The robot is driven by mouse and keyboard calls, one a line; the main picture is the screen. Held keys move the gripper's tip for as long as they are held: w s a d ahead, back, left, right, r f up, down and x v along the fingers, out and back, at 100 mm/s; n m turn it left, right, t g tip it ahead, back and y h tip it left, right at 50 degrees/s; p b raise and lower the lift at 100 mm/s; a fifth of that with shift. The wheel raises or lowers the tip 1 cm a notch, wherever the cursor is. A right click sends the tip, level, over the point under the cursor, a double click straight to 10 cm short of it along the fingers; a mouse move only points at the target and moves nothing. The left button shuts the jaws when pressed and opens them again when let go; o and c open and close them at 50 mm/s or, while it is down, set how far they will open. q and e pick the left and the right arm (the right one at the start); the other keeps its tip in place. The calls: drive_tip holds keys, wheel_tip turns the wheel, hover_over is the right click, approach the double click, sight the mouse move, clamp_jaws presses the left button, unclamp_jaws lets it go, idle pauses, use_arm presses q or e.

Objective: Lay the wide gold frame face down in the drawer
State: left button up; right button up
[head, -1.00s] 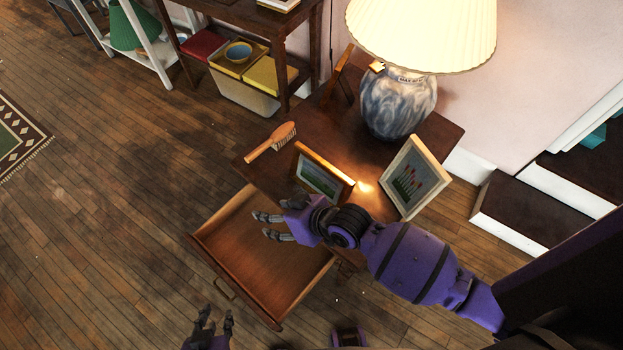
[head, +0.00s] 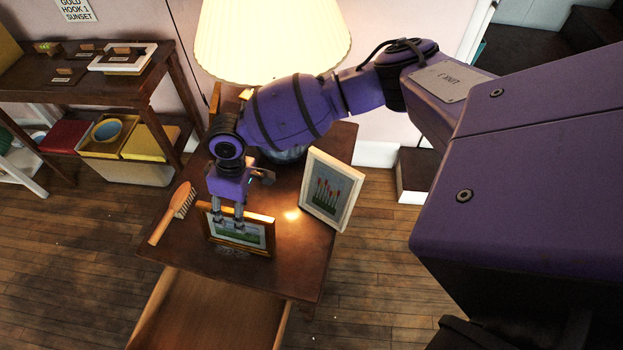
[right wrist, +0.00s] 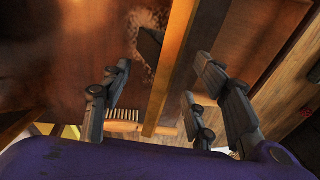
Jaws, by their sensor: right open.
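The wide gold frame (head: 254,245) stands upright, leaning back, on the dark wood side table (head: 300,272), its landscape picture facing the open drawer. My right gripper (head: 229,218) is over its top edge, with fingers overlapping the picture in the head view. In the right wrist view the gripper (right wrist: 155,105) is open, and the frame's gold edge (right wrist: 180,70) runs between its fingers without visible grip. The drawer (head: 205,315) is pulled out below the table front; its visible floor is bare. My left gripper is out of view.
A light-framed picture of red flowers (head: 332,190) stands close at the right. A wooden brush (head: 172,212) lies at the left; its bristles (right wrist: 122,114) show in the right wrist view. A lamp (head: 270,40) stands behind. A shelf unit (head: 110,95) is at the back left.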

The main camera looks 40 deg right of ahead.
drive_tip(key=f, duration=0.2)
drive_tip(key=a+f, duration=0.1)
drive_tip(key=f, duration=0.3)
drive_tip(key=shift+a+f, duration=0.25)
drive_tip(key=shift+a, duration=0.05)
clamp_jaws()
